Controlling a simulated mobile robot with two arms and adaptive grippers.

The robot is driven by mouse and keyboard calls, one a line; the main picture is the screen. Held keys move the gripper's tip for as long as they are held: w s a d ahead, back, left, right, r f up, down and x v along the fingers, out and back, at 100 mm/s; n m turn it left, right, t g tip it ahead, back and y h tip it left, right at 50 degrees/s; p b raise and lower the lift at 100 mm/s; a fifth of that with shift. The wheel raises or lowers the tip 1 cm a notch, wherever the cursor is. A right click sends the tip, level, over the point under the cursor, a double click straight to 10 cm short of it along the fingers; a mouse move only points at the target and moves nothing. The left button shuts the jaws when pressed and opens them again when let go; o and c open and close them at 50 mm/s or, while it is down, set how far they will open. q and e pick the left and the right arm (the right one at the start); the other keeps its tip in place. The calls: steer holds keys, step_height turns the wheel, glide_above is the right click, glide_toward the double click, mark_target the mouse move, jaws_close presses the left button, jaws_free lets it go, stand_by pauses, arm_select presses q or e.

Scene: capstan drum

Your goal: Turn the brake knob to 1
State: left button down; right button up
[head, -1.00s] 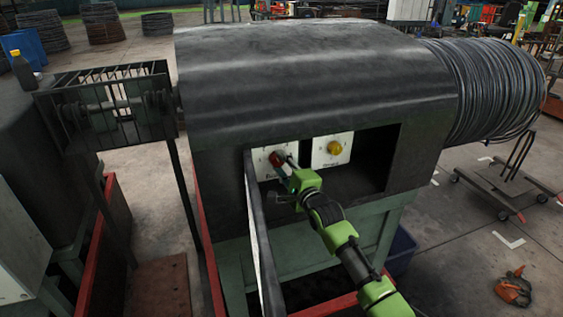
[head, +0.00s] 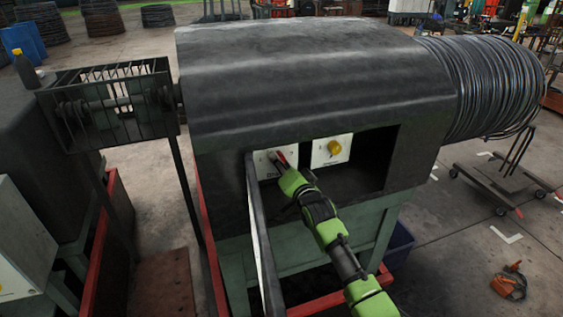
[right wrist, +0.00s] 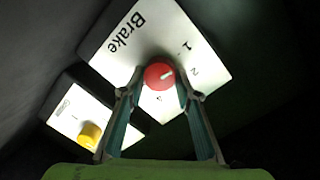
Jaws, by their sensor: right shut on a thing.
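The brake knob is a round red knob (right wrist: 158,76) with a white pointer line, on a white plate marked "Brake" (right wrist: 124,31) in the right wrist view. The line points up and right, nearer the 2 than the 1. My right gripper (right wrist: 160,80) has one finger on each side of the knob and is shut on it. In the head view, the plate (head: 262,165) sits in the machine's opening, and my right gripper (head: 282,162) reaches it, mostly hiding the knob. My left gripper is not in view.
A yellow knob (head: 334,147) on a second white plate (head: 322,159) is to the right of the brake plate in the head view. An open door panel (head: 262,240) stands close to the left of my arm. The dark machine housing (head: 310,75) overhangs the opening.

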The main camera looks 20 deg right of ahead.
steer(key=shift+n, duration=1.2)
steer(key=o, duration=1.1)
steer(key=shift+s, duration=0.1)
steer(key=s+r, duration=0.1)
steer(key=s, duration=1)
steer(key=shift+s+d, duration=0.15)
steer(key=shift+s, duration=0.2)
